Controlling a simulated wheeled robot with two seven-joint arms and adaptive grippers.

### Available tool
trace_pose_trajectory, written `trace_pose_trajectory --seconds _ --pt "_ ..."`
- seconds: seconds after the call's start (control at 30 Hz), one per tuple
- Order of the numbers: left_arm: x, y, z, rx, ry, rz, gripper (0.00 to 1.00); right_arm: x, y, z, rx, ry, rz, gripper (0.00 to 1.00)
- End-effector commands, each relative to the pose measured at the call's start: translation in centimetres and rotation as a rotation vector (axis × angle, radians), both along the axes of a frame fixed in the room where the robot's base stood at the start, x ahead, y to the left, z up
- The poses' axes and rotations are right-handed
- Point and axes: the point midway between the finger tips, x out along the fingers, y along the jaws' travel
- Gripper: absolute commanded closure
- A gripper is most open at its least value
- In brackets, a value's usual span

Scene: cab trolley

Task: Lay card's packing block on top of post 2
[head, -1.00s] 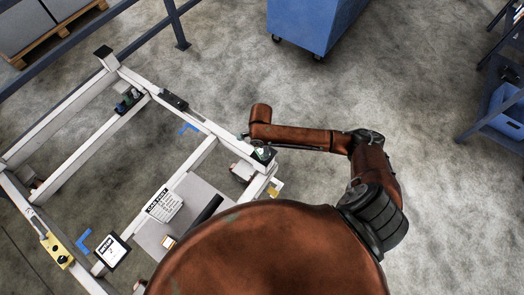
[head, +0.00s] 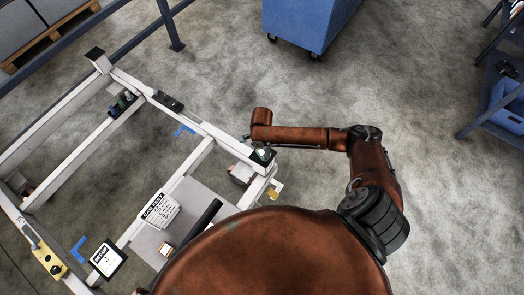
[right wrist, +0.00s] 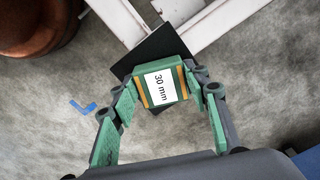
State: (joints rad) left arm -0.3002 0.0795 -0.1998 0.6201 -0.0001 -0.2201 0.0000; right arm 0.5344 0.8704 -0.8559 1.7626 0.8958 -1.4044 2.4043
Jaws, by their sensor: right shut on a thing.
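A green block with orange edges and a white "30 mm" label (right wrist: 160,85) is held between the fingertips of my right gripper (right wrist: 162,90). Directly below it in the right wrist view is a black square pad (right wrist: 138,72) on a white frame corner. The block overlaps the pad; I cannot tell whether they touch. In the head view my right gripper (head: 262,155) is at the frame's right corner, small and partly hidden. A sign showing "2" (head: 108,258) stands near the lower left. My left gripper is out of view.
The white trolley frame (head: 75,145) has open gaps between its beams. Another black-topped post (head: 96,54) stands at its far left corner. A yellow box (head: 48,260) is on the left beam.

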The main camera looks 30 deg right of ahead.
Motion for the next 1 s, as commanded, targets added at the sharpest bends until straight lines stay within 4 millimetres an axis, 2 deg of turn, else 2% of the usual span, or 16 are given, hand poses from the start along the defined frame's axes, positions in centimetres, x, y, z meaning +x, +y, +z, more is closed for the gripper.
trace_pose_trajectory --seconds 0.07,0.1,0.3,0.67,0.77,1.0 --pt "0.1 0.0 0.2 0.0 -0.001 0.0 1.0 0.0 0.1 -0.2 0.001 0.001 -0.001 0.83" --pt "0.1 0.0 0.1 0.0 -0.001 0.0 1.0 0.0 0.0 -0.2 0.001 0.0 0.0 0.55" --pt "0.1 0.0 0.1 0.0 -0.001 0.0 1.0 0.0 0.0 -0.2 0.0 0.001 0.0 0.41" --pt "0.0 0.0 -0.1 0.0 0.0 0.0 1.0 0.0 0.0 0.1 -0.001 0.0 0.001 0.4" --pt "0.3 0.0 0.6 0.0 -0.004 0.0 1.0 0.0 0.0 1.5 0.0 -0.001 0.0 0.4" --pt "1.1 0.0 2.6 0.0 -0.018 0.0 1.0 0.0 0.0 6.7 0.001 -0.003 0.0 0.4"
